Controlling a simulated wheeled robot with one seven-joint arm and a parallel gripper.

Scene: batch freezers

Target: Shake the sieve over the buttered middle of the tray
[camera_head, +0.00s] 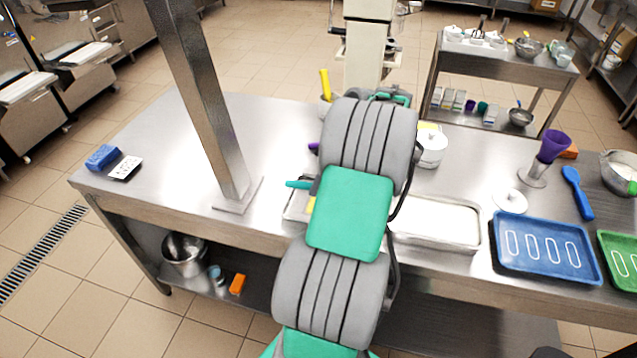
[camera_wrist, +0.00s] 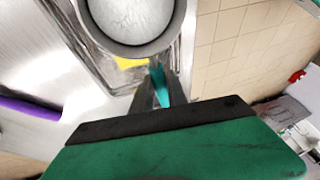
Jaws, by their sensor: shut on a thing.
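In the wrist view the sieve (camera_wrist: 132,22) is a round grey-rimmed bowl with pale white powder inside, cut off by the top edge. My gripper (camera_wrist: 158,88) is shut on its teal handle (camera_wrist: 162,82). The sieve is over a metal tray (camera_wrist: 97,62), with a yellow patch (camera_wrist: 128,62) showing beside its rim; the sieve hides much of the tray. In the head view my arm covers most of this tray (camera_head: 294,211), leaving its left edge and a bit of yellow (camera_head: 311,205). A teal piece (camera_head: 298,184), seemingly the handle, sticks out left of my arm.
A tray of white powder (camera_head: 435,222) lies to the right, then a blue tray (camera_head: 547,248) and a green tray (camera_head: 620,262). A white pot (camera_head: 432,148) stands behind. A metal post (camera_head: 205,100) rises at left. A purple handle (camera_wrist: 28,108) lies near the tray.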

